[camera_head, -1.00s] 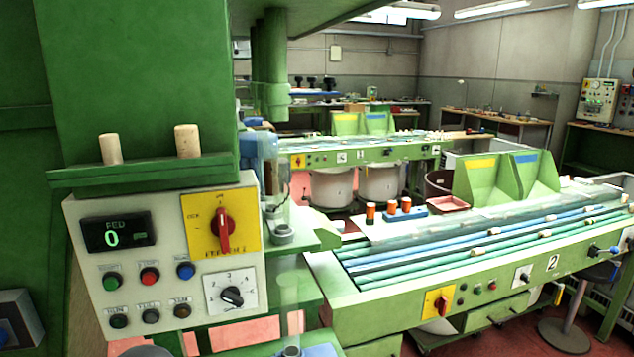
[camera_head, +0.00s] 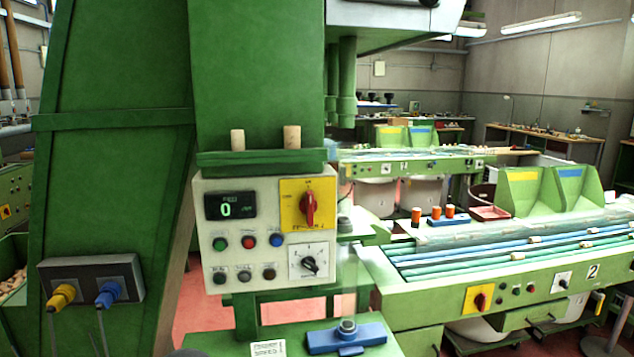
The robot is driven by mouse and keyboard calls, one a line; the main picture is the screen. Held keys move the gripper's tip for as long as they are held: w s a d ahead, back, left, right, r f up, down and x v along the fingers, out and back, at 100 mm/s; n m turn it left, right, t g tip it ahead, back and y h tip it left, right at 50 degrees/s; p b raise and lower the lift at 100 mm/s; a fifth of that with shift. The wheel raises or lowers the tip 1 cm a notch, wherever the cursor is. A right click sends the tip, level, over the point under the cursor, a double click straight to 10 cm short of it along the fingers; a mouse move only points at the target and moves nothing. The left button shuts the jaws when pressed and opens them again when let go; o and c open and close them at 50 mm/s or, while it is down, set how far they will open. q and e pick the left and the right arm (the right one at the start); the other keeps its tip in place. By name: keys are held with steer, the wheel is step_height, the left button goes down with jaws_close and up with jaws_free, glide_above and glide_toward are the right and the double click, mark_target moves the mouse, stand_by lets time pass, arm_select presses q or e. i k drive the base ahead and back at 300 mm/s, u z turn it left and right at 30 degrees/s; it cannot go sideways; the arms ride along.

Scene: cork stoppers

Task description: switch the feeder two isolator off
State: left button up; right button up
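The handle stands roughly upright; the lettering on the plate is too small to read surely. A second red handle on a yellow plate (camera_head: 479,300) sits on the front of the bench marked 2.
The panel has a display (camera_head: 230,205) reading 0, several push buttons and a black selector (camera_head: 310,264). Two corks stand on the green ledge (camera_head: 262,161) above. A blue fixture (camera_head: 345,338) lies below right. A socket box (camera_head: 92,281) is at left.

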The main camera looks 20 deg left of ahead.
mark_target(308, 205)
steer(key=u, duration=0.55)
steer(key=i, duration=1)
steer(key=u, duration=0.05)
